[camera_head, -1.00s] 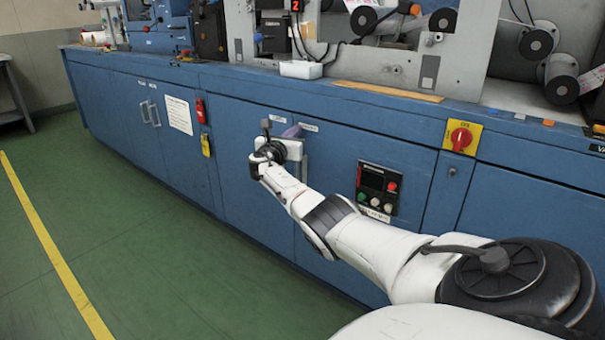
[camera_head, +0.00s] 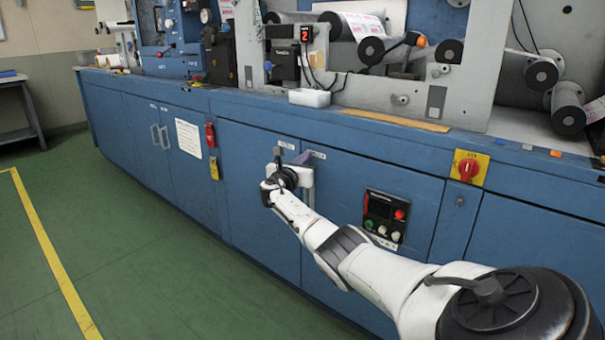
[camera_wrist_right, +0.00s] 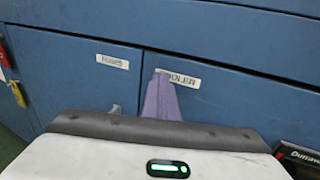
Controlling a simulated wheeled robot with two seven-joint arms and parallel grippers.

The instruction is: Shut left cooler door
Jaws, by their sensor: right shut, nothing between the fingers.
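The cooler door (camera_head: 345,185) is the blue panel right of a vertical seam, with a "COOLER" label near its top. In the right wrist view the cooler door (camera_wrist_right: 230,105) looks flush with the panel beside it. My right gripper (camera_head: 302,158) is at the door's upper left corner, near the seam. It is shut and empty. In the wrist view its purple-grey finger (camera_wrist_right: 161,98) overlaps the label's left end. I cannot tell if it touches the door. My wrist hides part of the door's left edge. My left gripper is not in view.
A "FUSES" panel (camera_head: 245,190) adjoins on the left. A control box (camera_head: 385,218) with buttons and a red-and-yellow switch (camera_head: 467,168) are to the right. A white tray (camera_head: 309,97) sits on the ledge above. Green floor (camera_head: 150,255) is clear in front.

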